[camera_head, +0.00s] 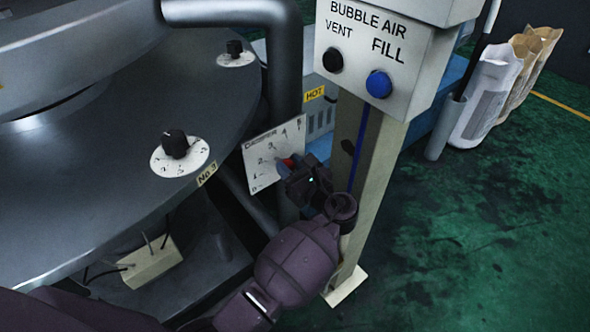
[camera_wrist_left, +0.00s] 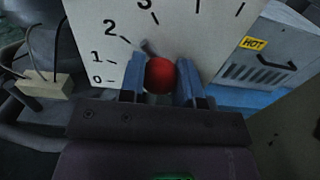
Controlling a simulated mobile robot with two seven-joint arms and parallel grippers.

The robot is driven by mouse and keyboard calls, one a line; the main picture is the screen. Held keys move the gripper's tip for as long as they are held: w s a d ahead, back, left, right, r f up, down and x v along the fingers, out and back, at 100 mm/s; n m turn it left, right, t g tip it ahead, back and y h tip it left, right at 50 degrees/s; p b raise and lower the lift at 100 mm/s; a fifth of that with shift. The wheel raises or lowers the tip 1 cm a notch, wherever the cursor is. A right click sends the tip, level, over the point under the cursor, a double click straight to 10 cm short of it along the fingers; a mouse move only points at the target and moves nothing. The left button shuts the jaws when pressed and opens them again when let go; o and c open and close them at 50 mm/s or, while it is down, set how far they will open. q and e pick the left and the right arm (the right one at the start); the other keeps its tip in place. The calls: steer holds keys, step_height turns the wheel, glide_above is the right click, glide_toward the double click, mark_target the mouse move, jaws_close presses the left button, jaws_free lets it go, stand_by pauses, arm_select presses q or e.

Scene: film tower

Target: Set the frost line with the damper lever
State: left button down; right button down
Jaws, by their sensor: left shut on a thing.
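The damper plate (camera_head: 262,170) is a white board with a printed number scale, beside the grey pipe. In the left wrist view, the plate (camera_wrist_left: 90,30) shows 0, 1, 2 and 3, with more marks to the right. The damper lever's red knob (camera_wrist_left: 160,75) sits between the two blue fingers of my left gripper (camera_wrist_left: 160,82), which is shut on it. A short grey piece of the lever (camera_wrist_left: 148,48) shows above the knob, near the 2. In the head view, my left gripper (camera_head: 292,168) is at the plate's right side and mostly covers the knob. My right gripper is not in view.
A post with the bubble air box (camera_head: 372,60), with black VENT and blue FILL buttons, stands close right of my left gripper. The round grey machine deck with dials (camera_head: 180,155) fills the left. A HOT label (camera_head: 314,94) marks a unit behind. Green floor lies open at right.

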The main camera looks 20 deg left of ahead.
arm_select(q)
steer(key=shift+w+d+r+m+p, duration=0.1)
steer(key=shift+w+r+m+p, duration=0.2)
steer(key=shift+r+p, duration=0.25)
steer(key=shift+w+d+r+m+p, duration=0.1)
steer(key=shift+w+r+m+p, duration=0.1)
steer(key=shift+m+p, duration=0.25)
steer(key=shift+w+d+r+m+p, duration=0.35)
steer(key=shift+m+p, duration=0.4)
steer(key=shift+p, duration=0.3)
steer(key=shift+w+d+r+m+p, duration=0.1)
steer(key=shift+w+m+p, duration=0.3)
steer(key=shift+m, duration=0.2)
steer(key=shift+w+d+m+p, duration=0.15)
steer(key=shift+w+m+p, duration=0.15)
steer(key=shift+m, duration=0.2)
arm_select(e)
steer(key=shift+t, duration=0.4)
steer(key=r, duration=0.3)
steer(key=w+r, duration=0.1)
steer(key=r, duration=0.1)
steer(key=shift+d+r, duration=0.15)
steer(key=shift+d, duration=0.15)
arm_select(q)
steer(key=shift+f, duration=0.2)
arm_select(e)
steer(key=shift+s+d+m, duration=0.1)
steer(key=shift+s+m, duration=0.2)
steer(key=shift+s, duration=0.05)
